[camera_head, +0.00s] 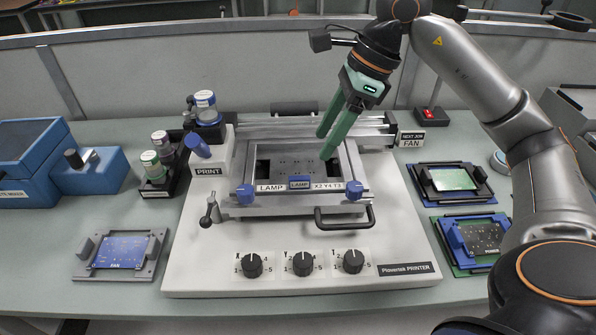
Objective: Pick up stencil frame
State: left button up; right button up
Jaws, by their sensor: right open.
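The stencil frame (268,165) sits in the white printer (200,265) at the middle of the table. It is a silver frame around a dark, perforated plate, with a label reading LAMP on its front edge. Blue knobs stand at its front left (245,194) and front right (354,190). My right gripper (324,144) has green fingers. It is open and empty, pointing down over the back right part of the frame. The fingertips overlap the frame in the picture; I cannot tell whether they touch it. My left gripper is out of view.
Blue boxes (30,160) and small jars (150,162) stand left. A blue FAN board (120,252) lies in a grey holder at front left. Two framed boards (453,180) (482,238) lie right. A red-switch box (430,115) stands behind. A grey partition (150,75) borders the back.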

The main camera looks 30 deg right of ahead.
aim_at(302, 177)
jog(key=x, duration=1)
jog(key=shift+a+b, duration=0.15)
jog(key=shift+b, duration=0.15)
jog(key=shift+r, duration=0.1)
grip_shut()
dwell(0.9)
